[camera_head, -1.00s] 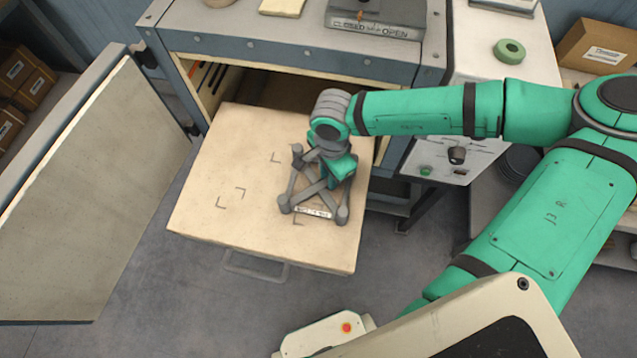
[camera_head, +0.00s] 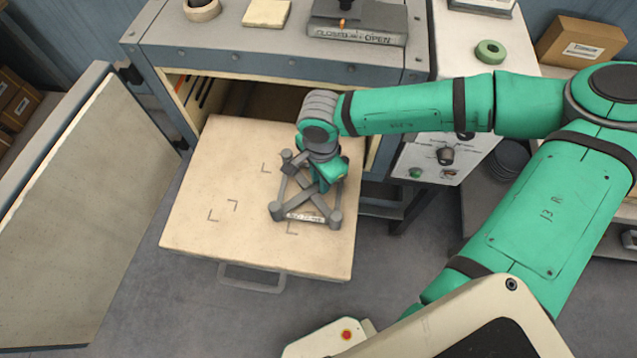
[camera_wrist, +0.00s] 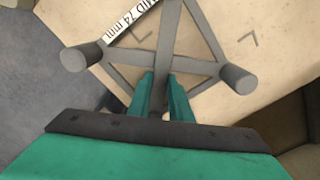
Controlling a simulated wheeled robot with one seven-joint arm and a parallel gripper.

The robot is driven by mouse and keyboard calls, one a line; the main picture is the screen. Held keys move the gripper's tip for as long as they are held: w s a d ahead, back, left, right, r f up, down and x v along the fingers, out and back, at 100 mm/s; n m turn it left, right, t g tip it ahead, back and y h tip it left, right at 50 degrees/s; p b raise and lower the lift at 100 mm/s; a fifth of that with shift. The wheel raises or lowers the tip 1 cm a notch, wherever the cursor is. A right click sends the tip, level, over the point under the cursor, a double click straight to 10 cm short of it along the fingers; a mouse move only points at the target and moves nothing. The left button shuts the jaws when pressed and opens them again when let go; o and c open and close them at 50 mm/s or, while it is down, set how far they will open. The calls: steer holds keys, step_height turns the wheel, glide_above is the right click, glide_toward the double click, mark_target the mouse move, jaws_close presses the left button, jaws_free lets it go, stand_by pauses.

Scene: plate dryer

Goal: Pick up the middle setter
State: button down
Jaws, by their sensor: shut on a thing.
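The middle setter, a grey frame with crossing bars, round corner posts and a white label reading "MID 74 mm" in the wrist view (camera_wrist: 192,80), is at the right part of the pulled-out tray (camera_head: 205,185). It also shows in the head view (camera_head: 291,210). My gripper (camera_head: 322,185) is over the setter from above. In the wrist view my green fingers (camera_wrist: 165,98) are shut on a bar near the setter's centre. My arm hides part of the setter's far side. I cannot tell whether its posts touch the tray.
Corner marks show on the bare left part of the tray. The dryer's open door (camera_head: 75,215) stands to the left. The cabinet with its "CLOSED / OPEN" sign (camera_head: 355,37) is behind, and a control panel (camera_head: 440,155) is at the right.

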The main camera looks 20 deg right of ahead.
steer(key=s+d+r, duration=0.1)
steer(key=r, duration=0.1)
steer(key=s+r, duration=0.2)
steer(key=r, duration=0.1)
steer(key=s+d+r, duration=0.1)
steer(key=r, duration=0.1)
steer(key=shift+s+d+r, duration=0.15)
steer(key=shift+s+d, duration=0.1)
steer(key=shift+d, duration=0.1)
steer(key=s+d+r, duration=0.4)
steer(key=s, duration=0.4)
step_height(320, 180, up, 7)
steer(key=shift+w, duration=0.2)
